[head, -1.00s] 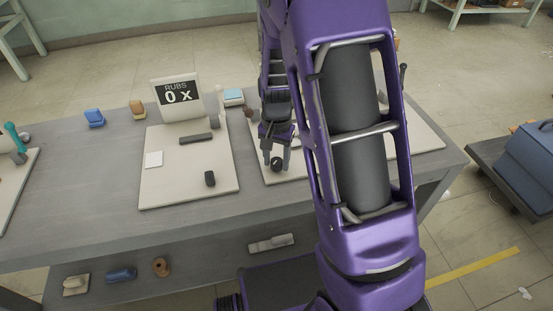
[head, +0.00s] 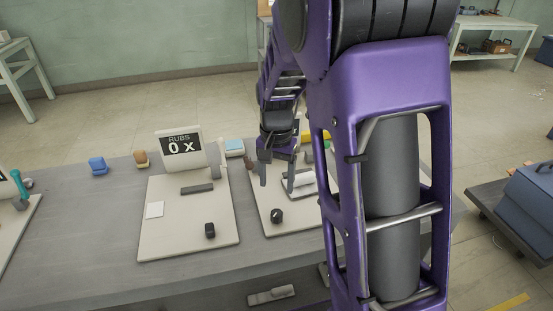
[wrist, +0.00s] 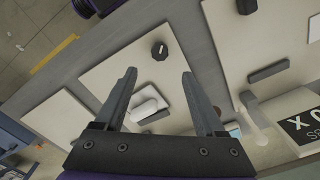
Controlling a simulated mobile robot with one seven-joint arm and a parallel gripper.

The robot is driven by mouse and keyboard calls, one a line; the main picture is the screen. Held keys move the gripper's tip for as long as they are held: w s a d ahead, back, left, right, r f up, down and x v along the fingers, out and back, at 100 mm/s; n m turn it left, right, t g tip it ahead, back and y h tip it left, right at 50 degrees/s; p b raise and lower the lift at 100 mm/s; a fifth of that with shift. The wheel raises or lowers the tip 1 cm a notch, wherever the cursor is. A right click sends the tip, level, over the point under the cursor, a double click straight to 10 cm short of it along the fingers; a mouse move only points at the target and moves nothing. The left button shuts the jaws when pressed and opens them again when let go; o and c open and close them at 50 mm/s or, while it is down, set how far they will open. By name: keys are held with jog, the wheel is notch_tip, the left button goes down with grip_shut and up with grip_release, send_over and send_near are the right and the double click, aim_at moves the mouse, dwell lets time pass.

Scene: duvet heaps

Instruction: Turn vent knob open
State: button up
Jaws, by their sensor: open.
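A round black knob (head: 277,216) with a pale mark sits on a cream board (head: 288,228), right of the rubs board. It also shows in the wrist view (wrist: 159,50), just beyond my fingertips. My gripper (head: 277,186) is open and empty, its fingers pointing down, above and behind the knob in the head view. Both fingers frame the wrist view (wrist: 158,76) with a clear gap between them. The knob is apart from both fingers. Whether the vent stands open cannot be told from the mark.
The rubs board (head: 189,245) at left holds a sign (head: 183,146) reading "RUBS 0 x", a dark bar (head: 197,189) and another black knob (head: 210,230). A white roller-like piece (wrist: 147,103) lies behind the first knob. My arm hides the table's right part.

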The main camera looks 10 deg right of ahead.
notch_tip(320, 180, up, 6)
jog(key=shift+f, duration=0.15)
dwell(0.5)
